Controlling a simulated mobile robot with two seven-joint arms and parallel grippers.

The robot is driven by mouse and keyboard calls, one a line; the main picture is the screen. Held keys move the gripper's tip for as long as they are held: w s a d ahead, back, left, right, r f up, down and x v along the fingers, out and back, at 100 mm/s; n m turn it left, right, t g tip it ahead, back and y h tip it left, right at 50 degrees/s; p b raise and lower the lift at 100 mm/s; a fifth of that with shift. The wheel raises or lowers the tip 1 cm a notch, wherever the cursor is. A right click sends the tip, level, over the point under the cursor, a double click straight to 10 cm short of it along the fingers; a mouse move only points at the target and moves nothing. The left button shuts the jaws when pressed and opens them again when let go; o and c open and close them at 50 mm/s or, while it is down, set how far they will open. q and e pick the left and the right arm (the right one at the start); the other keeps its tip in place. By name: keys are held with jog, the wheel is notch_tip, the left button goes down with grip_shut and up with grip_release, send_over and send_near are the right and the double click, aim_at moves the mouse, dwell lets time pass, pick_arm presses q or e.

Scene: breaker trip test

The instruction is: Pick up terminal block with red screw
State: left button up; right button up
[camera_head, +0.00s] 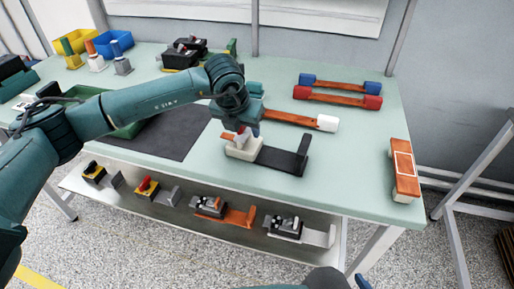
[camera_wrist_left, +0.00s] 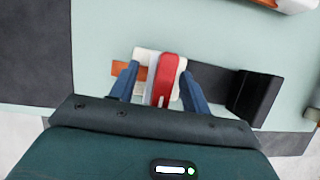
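A cream-white block with a red top part (camera_head: 240,150) sits on the bench at the left end of a black L-shaped stand (camera_head: 283,158). The left wrist view shows its red part (camera_wrist_left: 165,80) upright between my fingers, with white around it. I cannot make out a screw. My left gripper (camera_head: 245,130) points down right over the block. Its two blue fingers (camera_wrist_left: 159,78) stand apart on either side of the red part, with no clear grip on it. Of my right arm, only a dark part and a blue tip (camera_head: 362,282) show at the bottom edge.
Behind lie orange bars with white (camera_head: 327,123), red (camera_head: 372,102) and blue (camera_head: 372,88) ends. An orange-brown block (camera_head: 404,172) lies at the right edge. A dark mat (camera_head: 165,135) is at left. Several devices stand on the lower shelf (camera_head: 255,235).

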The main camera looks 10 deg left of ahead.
pick_arm(q)
grip_shut()
jog(key=shift+r, duration=0.1)
dwell(0.5)
